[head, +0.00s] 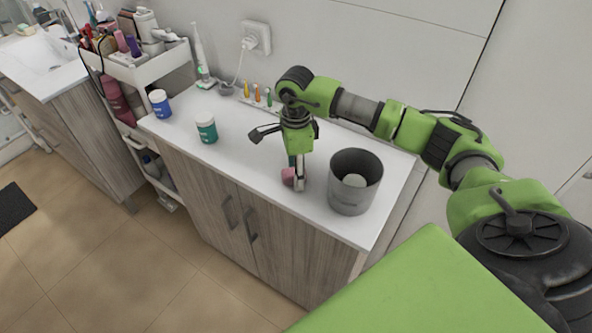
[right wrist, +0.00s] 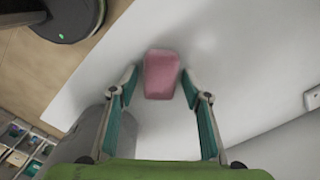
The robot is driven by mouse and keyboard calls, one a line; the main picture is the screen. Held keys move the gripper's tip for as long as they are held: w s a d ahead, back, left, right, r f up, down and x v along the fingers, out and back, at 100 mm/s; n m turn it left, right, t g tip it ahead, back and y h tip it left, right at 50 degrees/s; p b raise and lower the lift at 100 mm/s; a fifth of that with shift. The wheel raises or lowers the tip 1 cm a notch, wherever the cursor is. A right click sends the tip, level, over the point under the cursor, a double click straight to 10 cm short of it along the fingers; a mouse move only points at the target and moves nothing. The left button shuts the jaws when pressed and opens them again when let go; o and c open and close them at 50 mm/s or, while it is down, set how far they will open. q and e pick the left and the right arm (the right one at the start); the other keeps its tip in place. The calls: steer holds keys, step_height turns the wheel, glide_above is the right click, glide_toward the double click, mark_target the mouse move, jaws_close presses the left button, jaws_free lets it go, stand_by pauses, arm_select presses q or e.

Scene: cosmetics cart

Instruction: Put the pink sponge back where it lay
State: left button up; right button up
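The pink sponge (head: 288,176) is on or just above the white countertop near its front edge, beside the grey bin. In the right wrist view the sponge (right wrist: 161,74) lies between and slightly beyond my fingertips. My right gripper (head: 299,184) points down at the sponge; in its wrist view the fingers (right wrist: 160,88) are spread, with a visible gap on the left side of the sponge and little or none on the right. In the head view the gripper partly hides the sponge. My left gripper is not in view.
A grey bin (head: 355,198) with something pale inside stands close right of the gripper. A teal-labelled jar (head: 206,130) and a blue jar (head: 159,103) stand left. Small coloured items (head: 257,94) and an electric toothbrush (head: 202,60) are along the wall. A loaded cart (head: 143,70) stands left.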

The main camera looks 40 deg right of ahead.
steer(key=shift+r, duration=0.1)
steer(key=shift+r, duration=0.2)
step_height(320, 180, up, 12)
steer(key=b, duration=0.3)
steer(key=shift+f, duration=0.15)
stand_by(0.5)
